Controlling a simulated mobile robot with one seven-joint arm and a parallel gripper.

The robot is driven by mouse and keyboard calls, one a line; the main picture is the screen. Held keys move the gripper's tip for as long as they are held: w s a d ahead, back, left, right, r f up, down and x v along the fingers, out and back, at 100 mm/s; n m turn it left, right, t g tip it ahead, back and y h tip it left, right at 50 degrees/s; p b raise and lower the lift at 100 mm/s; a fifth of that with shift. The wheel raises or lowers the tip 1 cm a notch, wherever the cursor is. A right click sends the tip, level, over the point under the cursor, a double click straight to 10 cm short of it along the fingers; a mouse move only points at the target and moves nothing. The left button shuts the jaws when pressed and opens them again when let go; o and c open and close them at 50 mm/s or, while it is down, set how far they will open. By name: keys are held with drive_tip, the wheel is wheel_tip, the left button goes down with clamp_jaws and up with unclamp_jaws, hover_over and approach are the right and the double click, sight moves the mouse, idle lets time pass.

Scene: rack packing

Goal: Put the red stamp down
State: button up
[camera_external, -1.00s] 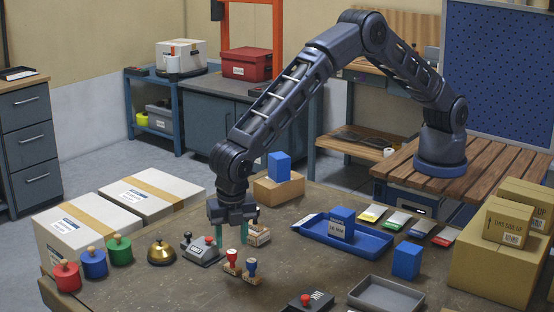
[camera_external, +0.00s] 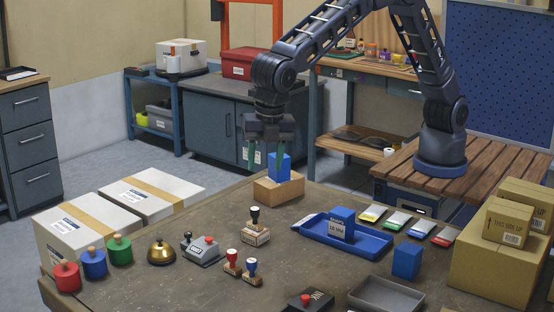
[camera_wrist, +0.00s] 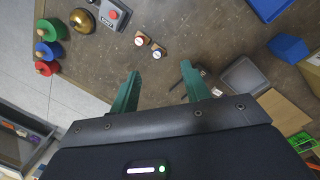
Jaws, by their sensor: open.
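The red stamp (camera_external: 233,262) stands upright on the table, beside a blue-handled stamp (camera_external: 251,270). It also shows small in the wrist view (camera_wrist: 140,39). My gripper (camera_external: 265,163) is open, with nothing between its green fingers. It is raised well above the table, up and behind the red stamp in the external view, in front of the dark cabinet and overlapping the blue block in the picture. In the wrist view my gripper (camera_wrist: 159,82) has its fingers wide apart, with bare table between them.
A black-handled stamp (camera_external: 255,228) stands behind the red one. A bell (camera_external: 161,253) and a grey button box (camera_external: 201,251) are at its left. A blue block (camera_external: 279,167) sits on a cardboard box (camera_external: 279,190) at the back. A blue tray (camera_external: 367,243) is at right.

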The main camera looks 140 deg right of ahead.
drive_tip(key=s+a+r+m+t, duration=0.1)
drive_tip(key=s+a+r+m, duration=0.15)
drive_tip(key=s+r, duration=0.5)
drive_tip(key=s+a+r+m, duration=0.1)
drive_tip(key=s+a+r, duration=0.3)
drive_tip(key=s, duration=0.6)
drive_tip(key=s+a+r+m+t, duration=0.1)
drive_tip(key=s+a+r, duration=0.2)
drive_tip(key=s+r, duration=0.45)
drive_tip(key=s+a+f+m+t, duration=0.1)
drive_tip(key=s+a+f+m, duration=0.1)
drive_tip(key=s, duration=1.3)
drive_tip(key=s+a+f+m+t+y, duration=0.1)
drive_tip(key=s+a+f+m, duration=0.2)
drive_tip(key=s, duration=1.1)
drive_tip(key=shift+s+f, duration=0.2)
drive_tip(key=shift+s, duration=0.2)
